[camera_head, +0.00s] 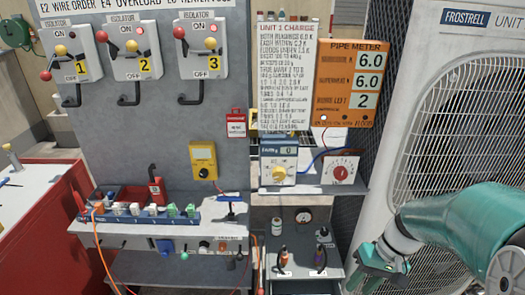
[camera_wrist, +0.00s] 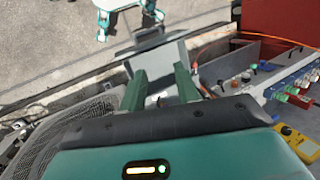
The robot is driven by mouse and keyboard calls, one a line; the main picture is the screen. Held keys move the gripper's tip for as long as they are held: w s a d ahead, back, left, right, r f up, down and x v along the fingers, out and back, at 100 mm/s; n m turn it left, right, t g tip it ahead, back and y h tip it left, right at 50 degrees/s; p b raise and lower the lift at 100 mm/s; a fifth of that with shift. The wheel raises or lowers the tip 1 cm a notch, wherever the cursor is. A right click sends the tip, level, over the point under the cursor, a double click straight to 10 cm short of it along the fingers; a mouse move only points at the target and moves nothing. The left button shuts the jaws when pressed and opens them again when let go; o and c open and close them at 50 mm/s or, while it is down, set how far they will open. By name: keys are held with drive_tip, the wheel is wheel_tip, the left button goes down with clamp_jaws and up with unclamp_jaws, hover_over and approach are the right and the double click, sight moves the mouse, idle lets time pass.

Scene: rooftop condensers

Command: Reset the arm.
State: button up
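My teal arm reaches in from the right in the head view, in front of the condenser unit. My gripper (camera_head: 378,268) is at the lower right, beside the lower shelf and its small bottles. In the wrist view, my gripper (camera_wrist: 160,84) shows two green fingers spread apart with nothing held between them. A grey shelf surface lies beyond the fingertips. The fingers look clear of the shelf, though the exact gap is hard to tell.
The condenser (camera_head: 455,105) stands close behind my arm. The terminal strip (camera_head: 140,212) sits on a ledge left. A red cabinet (camera_head: 40,245) stands far left.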

drive_tip(key=s+a+r+t+h, duration=0.2)
drive_tip(key=s+a+r+t, duration=0.1)
drive_tip(key=r, duration=0.4)
drive_tip(key=s+a+r+t+h, duration=0.2)
drive_tip(key=s+a+r+t, duration=0.1)
drive_tip(key=r, duration=0.5)
drive_tip(key=shift+a+t, duration=0.4)
drive_tip(key=shift+a, duration=0.35)
drive_tip(key=shift+o, duration=0.5)
idle(0.5)
